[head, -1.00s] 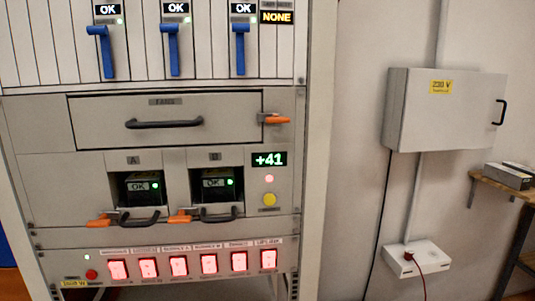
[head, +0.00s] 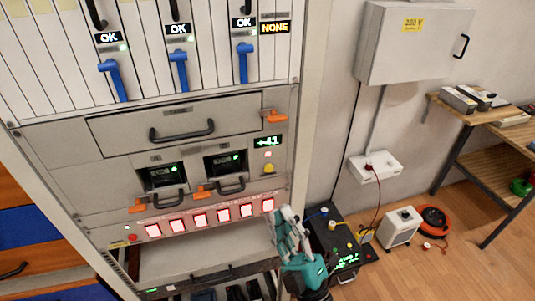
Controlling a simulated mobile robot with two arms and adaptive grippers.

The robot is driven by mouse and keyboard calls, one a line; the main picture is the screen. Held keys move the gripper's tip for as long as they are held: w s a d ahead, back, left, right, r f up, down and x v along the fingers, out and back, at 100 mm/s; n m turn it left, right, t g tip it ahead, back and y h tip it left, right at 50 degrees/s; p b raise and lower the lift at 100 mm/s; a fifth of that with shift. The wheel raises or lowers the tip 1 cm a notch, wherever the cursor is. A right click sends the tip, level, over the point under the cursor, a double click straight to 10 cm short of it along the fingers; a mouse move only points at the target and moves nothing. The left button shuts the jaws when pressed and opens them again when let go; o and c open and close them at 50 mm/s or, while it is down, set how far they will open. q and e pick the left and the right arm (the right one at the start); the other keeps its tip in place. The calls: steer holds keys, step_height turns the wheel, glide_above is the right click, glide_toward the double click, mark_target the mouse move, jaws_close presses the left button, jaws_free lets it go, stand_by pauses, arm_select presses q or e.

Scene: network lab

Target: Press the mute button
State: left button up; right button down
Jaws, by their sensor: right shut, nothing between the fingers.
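A round yellow button (head: 268,168) is on the right of the rack's middle panel, below a pink-red light (head: 268,154) and a green "+41" display (head: 267,141). I cannot read any mute label on it. A small red button (head: 132,237) is at the left end of the row of lit red switches (head: 200,220). My right gripper (head: 288,216) is shut and empty, with grey fingers and a teal body. It is in front of the rack's lower right part, below the yellow button in the picture and apart from it. My left gripper is not in view.
Three blue levers (head: 179,70) hang on the upper panel. Orange latches and black handles stick out around a drawer (head: 190,125) and two bays. A black box (head: 338,235) and a white unit (head: 400,226) stand on the floor at right. A bench (head: 480,118) is at far right.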

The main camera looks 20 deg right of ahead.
mark_target(268, 168)
stand_by(0.4)
steer(key=shift+w+a+b, duration=0.1)
steer(key=shift+w+b, duration=0.95)
steer(key=shift+w, duration=3.4)
steer(key=shift+w+h, duration=0.15)
steer(key=shift+h, duration=0.15)
steer(key=shift+w, duration=0.25)
